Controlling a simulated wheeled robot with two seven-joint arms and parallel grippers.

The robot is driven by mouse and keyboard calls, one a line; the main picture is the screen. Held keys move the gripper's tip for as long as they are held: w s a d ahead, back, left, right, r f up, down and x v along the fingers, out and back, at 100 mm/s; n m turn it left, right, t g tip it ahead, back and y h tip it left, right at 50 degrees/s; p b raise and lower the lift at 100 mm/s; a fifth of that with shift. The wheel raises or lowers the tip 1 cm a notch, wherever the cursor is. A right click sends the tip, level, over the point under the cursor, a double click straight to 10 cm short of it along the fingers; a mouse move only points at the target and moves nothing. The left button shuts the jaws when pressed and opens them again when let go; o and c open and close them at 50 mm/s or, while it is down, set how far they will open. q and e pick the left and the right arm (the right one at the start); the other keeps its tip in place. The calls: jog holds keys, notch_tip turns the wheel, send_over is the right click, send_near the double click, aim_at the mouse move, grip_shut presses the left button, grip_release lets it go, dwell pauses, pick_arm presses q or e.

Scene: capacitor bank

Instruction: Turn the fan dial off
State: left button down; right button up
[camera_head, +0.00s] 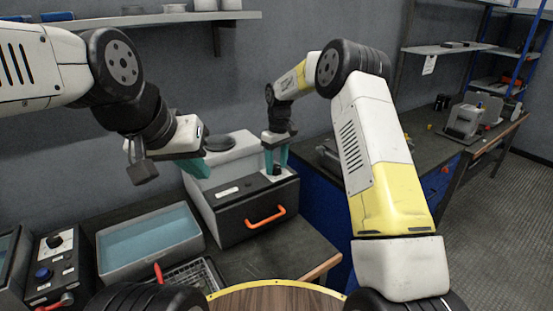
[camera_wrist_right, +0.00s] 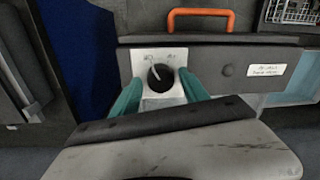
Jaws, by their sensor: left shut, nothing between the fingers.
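A black round dial (camera_wrist_right: 160,77) sits on a white plate on the dark front part of a grey box; its light pointer line tilts up and left in the right wrist view, and the plate's marks are too small to read. In the head view the dial (camera_head: 277,170) shows just under my right gripper (camera_head: 275,155). My right gripper's teal fingers, also in the right wrist view (camera_wrist_right: 160,82), are apart, one on each side of the dial, with small gaps showing. My left gripper (camera_head: 197,165) is shut and empty, by the box's left side.
The box (camera_head: 203,206) has an orange handle (camera_head: 266,216). Left of it stand a grey tub (camera_head: 150,241), a wire basket (camera_head: 192,276) with a red handle, and a panel with a black knob (camera_head: 54,241) and a blue knob (camera_head: 43,274). A shelf (camera_head: 150,19) is above.

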aim_at(277, 166)
dwell(0.3)
jog(key=r, duration=0.7)
jog(key=shift+w+d, duration=0.15)
jog(key=shift+w, duration=0.05)
jog(key=shift+r, duration=0.4)
